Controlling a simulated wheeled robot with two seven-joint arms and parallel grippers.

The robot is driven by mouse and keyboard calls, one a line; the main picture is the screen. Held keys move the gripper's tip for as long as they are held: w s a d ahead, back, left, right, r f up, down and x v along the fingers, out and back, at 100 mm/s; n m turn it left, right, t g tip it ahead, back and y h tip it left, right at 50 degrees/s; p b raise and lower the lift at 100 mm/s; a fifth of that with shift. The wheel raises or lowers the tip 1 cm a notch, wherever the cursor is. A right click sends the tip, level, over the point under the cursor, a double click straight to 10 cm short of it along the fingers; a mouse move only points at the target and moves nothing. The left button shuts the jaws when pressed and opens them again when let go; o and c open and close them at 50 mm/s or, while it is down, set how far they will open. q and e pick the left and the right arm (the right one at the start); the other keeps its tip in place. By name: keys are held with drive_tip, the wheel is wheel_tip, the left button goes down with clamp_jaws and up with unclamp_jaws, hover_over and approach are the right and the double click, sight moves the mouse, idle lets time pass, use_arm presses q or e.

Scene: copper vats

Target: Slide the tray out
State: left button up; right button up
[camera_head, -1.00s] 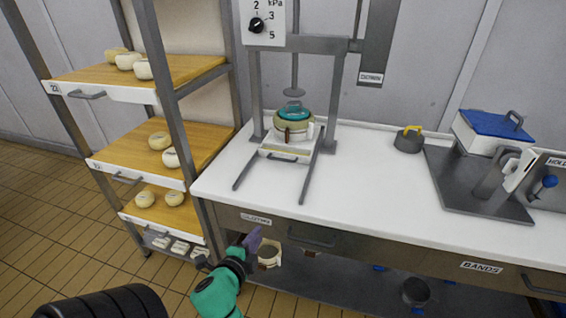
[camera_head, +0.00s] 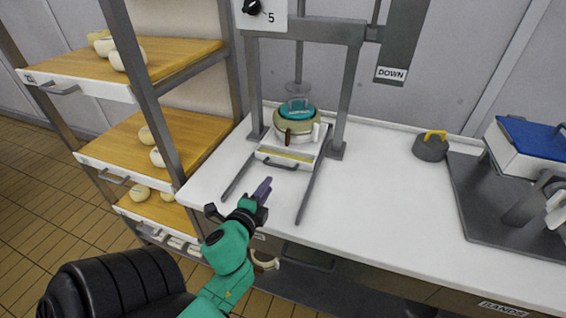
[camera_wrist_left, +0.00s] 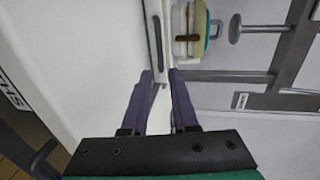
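The white tray (camera_head: 285,160) with a grey bar handle (camera_head: 280,165) lies between two dark rails at the foot of the press. A round beige mould (camera_head: 297,128) with a turquoise lid (camera_head: 296,112) stands on it, under the press plate. In the left wrist view, the tray front (camera_wrist_left: 152,28) and mould (camera_wrist_left: 190,38) show beyond the fingers. My left gripper (camera_head: 266,186) is in front of the handle, above the counter, apart from it. My right gripper is out of view.
The press frame (camera_head: 345,85) rises around the mould, and a rail (camera_head: 310,185) runs forward on each side. A cheese rack (camera_head: 130,130) stands left. A grey weight (camera_head: 430,147) with a yellow handle sits right. The counter front (camera_head: 400,230) is clear.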

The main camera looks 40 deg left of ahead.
sight(281, 166)
use_arm(q)
drive_tip(key=x, duration=1.2)
drive_tip(key=shift+w+a+p, duration=0.1)
drive_tip(key=shift+p, duration=0.25)
clamp_jaws()
drive_tip(key=shift+f, duration=0.1)
idle(0.4)
